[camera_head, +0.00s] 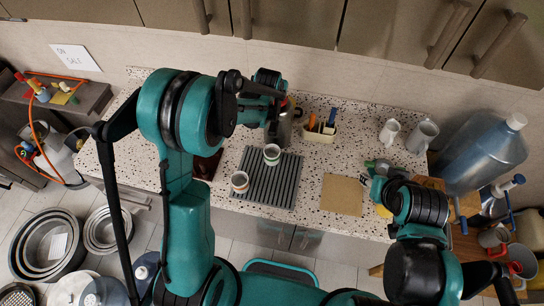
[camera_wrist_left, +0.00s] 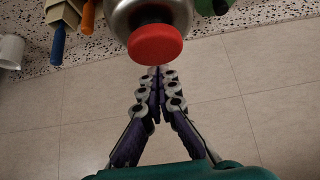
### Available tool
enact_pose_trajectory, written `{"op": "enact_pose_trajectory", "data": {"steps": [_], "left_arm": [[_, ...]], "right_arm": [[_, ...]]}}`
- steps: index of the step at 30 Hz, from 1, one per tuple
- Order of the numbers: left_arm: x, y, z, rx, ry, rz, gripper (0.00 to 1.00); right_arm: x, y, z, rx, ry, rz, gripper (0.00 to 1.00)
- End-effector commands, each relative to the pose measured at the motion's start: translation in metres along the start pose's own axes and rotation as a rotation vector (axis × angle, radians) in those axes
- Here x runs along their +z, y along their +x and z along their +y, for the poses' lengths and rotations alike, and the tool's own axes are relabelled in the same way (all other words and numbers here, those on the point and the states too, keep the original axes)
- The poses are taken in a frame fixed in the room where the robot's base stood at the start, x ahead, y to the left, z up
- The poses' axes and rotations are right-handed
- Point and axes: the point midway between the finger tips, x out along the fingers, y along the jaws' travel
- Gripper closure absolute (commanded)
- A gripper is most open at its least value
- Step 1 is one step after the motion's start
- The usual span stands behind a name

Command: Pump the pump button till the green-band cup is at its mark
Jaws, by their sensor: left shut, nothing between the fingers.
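The green-band cup (camera_head: 272,154) stands upright on a grey ribbed mat (camera_head: 268,182). A second cup (camera_head: 239,181) with a brownish band stands nearer on the same mat. The metal pump dispenser (camera_head: 284,128) is behind the mat, partly hidden by my left arm. Its red pump button (camera_wrist_left: 155,44) and rounded metal top (camera_wrist_left: 150,12) fill the upper middle of the left wrist view. My left gripper (camera_wrist_left: 155,75) is shut and empty, its tips by the button's lower edge; contact cannot be told. My right gripper (camera_head: 374,172) is over the counter's right side, its fingers unclear. The cups' fill levels cannot be read.
A utensil holder (camera_head: 320,132) stands right of the dispenser. A tan board (camera_head: 342,194) lies right of the mat. Speckled counter between them is clear.

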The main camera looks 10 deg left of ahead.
Motion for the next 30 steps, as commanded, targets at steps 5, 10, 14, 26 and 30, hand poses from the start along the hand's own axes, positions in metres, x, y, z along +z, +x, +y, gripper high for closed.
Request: {"op": "enact_pose_trajectory", "data": {"steps": [5,10,14,26,30], "left_arm": [[0.0,0.0,0.0,0.0,0.0,0.0,1.0],[0.0,0.0,0.0,0.0,0.0,0.0,1.0],[0.0,0.0,0.0,0.0,0.0,0.0,1.0],[0.01,0.012,0.0,0.0,0.0,0.0,1.0],[0.016,0.019,0.0,0.0,0.0,0.0,1.0]], "right_arm": [[0.0,0.0,0.0,0.0,0.0,0.0,0.6],[0.0,0.0,0.0,0.0,0.0,0.0,0.6],[0.0,0.0,0.0,0.0,0.0,0.0,0.6],[0.009,0.012,0.0,0.0,0.0,0.0,0.6],[0.013,0.019,0.0,0.0,0.0,0.0,0.6]]}}
